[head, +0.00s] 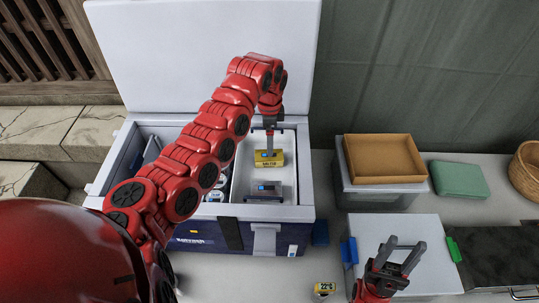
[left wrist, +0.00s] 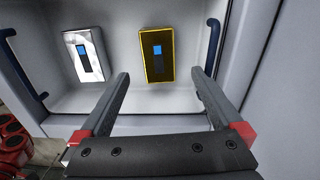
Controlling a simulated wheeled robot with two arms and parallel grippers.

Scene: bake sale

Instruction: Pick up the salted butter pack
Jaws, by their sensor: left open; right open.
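A yellow-gold pack (head: 270,160) stands in the white compartment of the open cooler (head: 308,185). Its lettering is too small to read surely, so I cannot confirm that it is the salted butter. It also shows in the left wrist view (left wrist: 157,72), with a blue square on its face. A silver-white pack (head: 262,196) is in the same compartment, nearer the front; in the left wrist view it is left of the gold one (left wrist: 97,62). My left gripper (head: 269,146) is open, pointing down over the gold pack. My right gripper (head: 405,243) is open and empty, off to the right.
The cooler's white lid (head: 190,50) stands open behind. Its walls surround the compartment. A tan tray (head: 384,158) on a clear bin, a green box (head: 459,179) and a wicker basket (head: 527,170) are right.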

